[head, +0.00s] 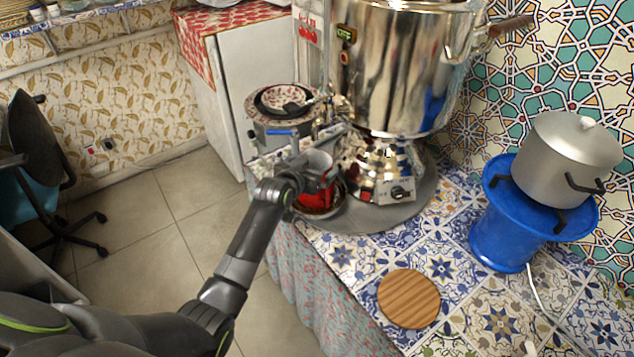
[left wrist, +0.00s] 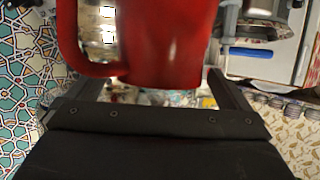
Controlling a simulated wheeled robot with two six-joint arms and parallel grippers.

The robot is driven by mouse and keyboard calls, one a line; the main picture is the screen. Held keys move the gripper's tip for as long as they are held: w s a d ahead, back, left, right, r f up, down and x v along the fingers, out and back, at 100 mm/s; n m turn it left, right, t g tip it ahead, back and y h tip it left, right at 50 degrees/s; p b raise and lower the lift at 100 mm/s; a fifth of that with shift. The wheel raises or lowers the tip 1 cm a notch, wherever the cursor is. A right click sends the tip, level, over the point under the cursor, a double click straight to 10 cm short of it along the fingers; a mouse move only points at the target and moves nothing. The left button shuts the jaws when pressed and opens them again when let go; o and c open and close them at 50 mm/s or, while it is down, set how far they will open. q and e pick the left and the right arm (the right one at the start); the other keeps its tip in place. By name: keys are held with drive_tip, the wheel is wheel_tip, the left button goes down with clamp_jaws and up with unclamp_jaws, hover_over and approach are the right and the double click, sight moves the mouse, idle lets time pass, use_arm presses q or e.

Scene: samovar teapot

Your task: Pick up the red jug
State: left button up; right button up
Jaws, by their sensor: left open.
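The red jug (head: 314,194) stands near the foot of the big metal samovar (head: 391,70), at the left edge of the tiled counter. My left gripper (head: 302,172) is at the jug and partly hides it in the head view. In the left wrist view the red jug (left wrist: 170,45) is large and close, with its handle on the left. My left gripper (left wrist: 160,88) is open there, with a dark finger on each side of the jug's lower part. I cannot tell whether the fingers touch it. My right gripper is in neither view.
A round wooden board (head: 409,298) lies on the counter's front. A lidded grey pot (head: 566,158) sits on a blue stand (head: 503,232) at the right. A small stove with a patterned bowl (head: 282,97) stands behind the jug. Tiled counter between board and stand is clear.

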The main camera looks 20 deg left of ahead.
use_arm(q)
drive_tip(key=shift+x, duration=1)
drive_tip(key=c, duration=1.8)
drive_tip(key=shift+r, duration=0.1)
drive_tip(key=shift+c, duration=0.5)
drive_tip(key=shift+w+r, duration=0.1)
drive_tip(key=shift+r, duration=0.1)
